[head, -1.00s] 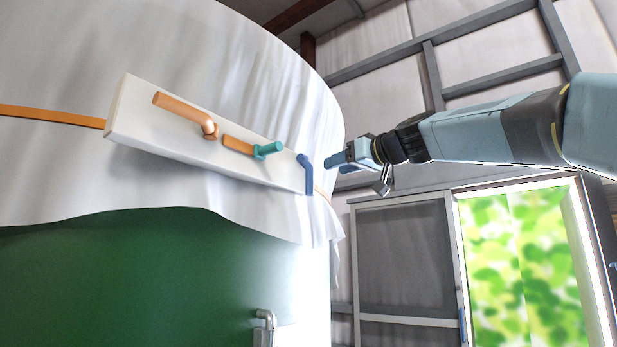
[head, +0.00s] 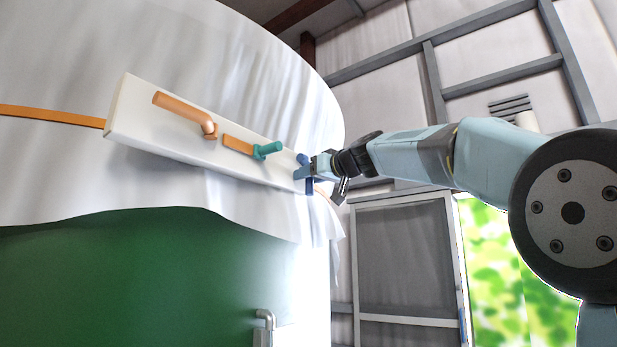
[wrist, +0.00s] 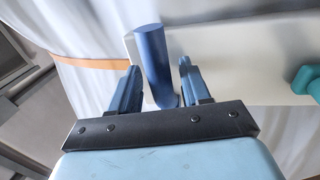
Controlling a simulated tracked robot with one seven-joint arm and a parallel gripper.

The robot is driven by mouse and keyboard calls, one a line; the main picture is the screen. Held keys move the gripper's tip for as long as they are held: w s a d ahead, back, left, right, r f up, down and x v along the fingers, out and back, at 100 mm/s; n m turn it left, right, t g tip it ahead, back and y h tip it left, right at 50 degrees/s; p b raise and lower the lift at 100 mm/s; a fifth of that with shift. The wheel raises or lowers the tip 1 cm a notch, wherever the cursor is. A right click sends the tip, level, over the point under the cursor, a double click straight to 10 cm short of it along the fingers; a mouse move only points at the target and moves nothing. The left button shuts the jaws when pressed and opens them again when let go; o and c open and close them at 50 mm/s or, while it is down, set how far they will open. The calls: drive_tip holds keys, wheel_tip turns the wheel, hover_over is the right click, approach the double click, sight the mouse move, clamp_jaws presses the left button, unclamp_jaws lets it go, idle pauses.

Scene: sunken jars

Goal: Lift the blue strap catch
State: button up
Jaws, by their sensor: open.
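The blue strap catch (head: 303,160) is at the right end of a white board on the covered round tank. In the wrist view the catch (wrist: 153,62) stands as a blue bar between the two fingers of my gripper (wrist: 160,88). The fingers are open, with a gap visible on each side of the bar. In the head view my gripper (head: 308,170) overlaps the catch and hides its middle part.
The white board (head: 240,175) also carries an orange handle (head: 185,112) and a teal catch (head: 267,150), which also shows in the wrist view (wrist: 306,80). An orange strap (head: 50,115) runs around the white cover. A metal pipe (head: 266,318) sticks out below.

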drive_tip(key=shift+c, duration=0.4)
clamp_jaws()
